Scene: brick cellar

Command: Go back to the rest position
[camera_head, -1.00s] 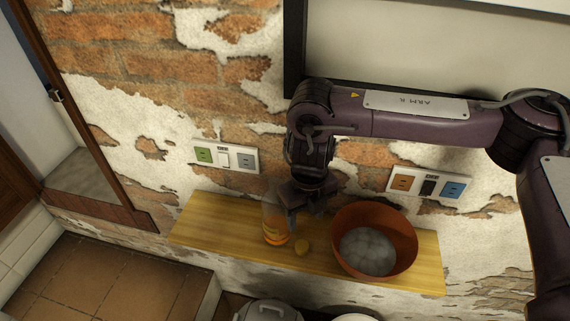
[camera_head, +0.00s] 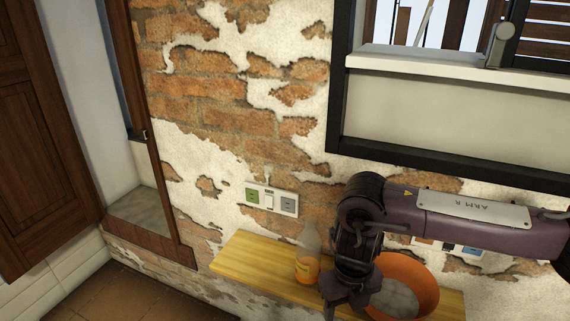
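My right arm comes in from the right, and its dark gripper (camera_head: 345,303) hangs over the front of a wooden shelf (camera_head: 248,262). Its two fingers look spread, with nothing seen between them. The gripper is in front of and between a clear bottle (camera_head: 308,262) with orange content on its left and an orange bowl (camera_head: 428,292) on its right. The bowl holds greyish round things (camera_head: 397,298) and is partly covered by my arm. My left gripper is not in view.
A brick wall with a socket panel (camera_head: 271,200) rises behind the shelf. A dark-framed window (camera_head: 440,150) is at the upper right, above the arm. A wooden door (camera_head: 45,150) stands at the left. The shelf's left end is clear.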

